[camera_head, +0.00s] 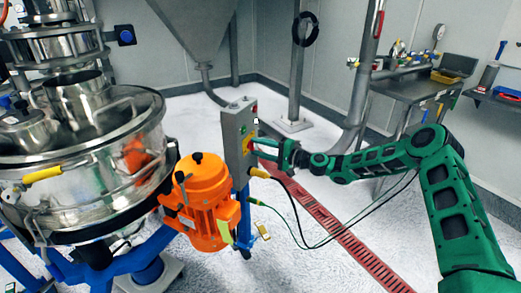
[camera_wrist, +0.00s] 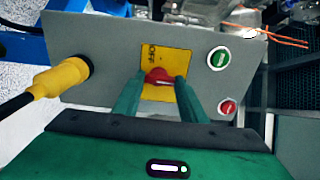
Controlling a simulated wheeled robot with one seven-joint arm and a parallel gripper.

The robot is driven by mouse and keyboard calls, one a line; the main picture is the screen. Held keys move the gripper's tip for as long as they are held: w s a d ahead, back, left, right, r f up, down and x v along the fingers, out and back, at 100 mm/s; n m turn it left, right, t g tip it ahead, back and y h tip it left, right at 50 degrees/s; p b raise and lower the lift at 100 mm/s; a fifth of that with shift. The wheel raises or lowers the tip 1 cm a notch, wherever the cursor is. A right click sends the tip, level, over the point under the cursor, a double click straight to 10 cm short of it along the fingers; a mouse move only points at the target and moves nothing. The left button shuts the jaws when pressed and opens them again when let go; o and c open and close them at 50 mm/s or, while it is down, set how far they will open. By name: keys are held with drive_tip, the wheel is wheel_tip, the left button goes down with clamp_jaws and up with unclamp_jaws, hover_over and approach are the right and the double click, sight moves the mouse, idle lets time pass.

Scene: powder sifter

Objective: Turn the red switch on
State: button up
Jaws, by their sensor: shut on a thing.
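The red switch (camera_wrist: 158,76) is a small red knob on a yellow plate (camera_wrist: 180,65) in the middle of a grey control box (camera_wrist: 105,50). In the head view the grey box (camera_head: 236,140) stands on a post beside the orange motor, and the yellow plate shows on its right face. My gripper (camera_wrist: 160,84) has its two green fingers on either side of the red knob and is shut on it. In the head view my gripper (camera_head: 256,148) reaches the box from the right. The knob's exact turn angle is hard to tell.
A green button (camera_wrist: 219,58) and a red button (camera_wrist: 228,107) sit on the box beside the plate. A yellow cable plug (camera_wrist: 68,77) juts from the other side. The orange motor (camera_head: 203,190) and steel sifter (camera_head: 90,165) stand left. White floor lies behind.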

drive_tip(key=o, duration=1.1)
drive_tip(key=shift+w+d+f, duration=0.2)
drive_tip(key=shift+d+f, duration=0.1)
drive_tip(key=shift+f, duration=0.05)
drive_tip(key=shift+c, duration=0.2)
drive_tip(key=shift+s+a+r, duration=0.1)
drive_tip(key=shift+a+r, duration=0.05)
drive_tip(key=v, duration=1.1)
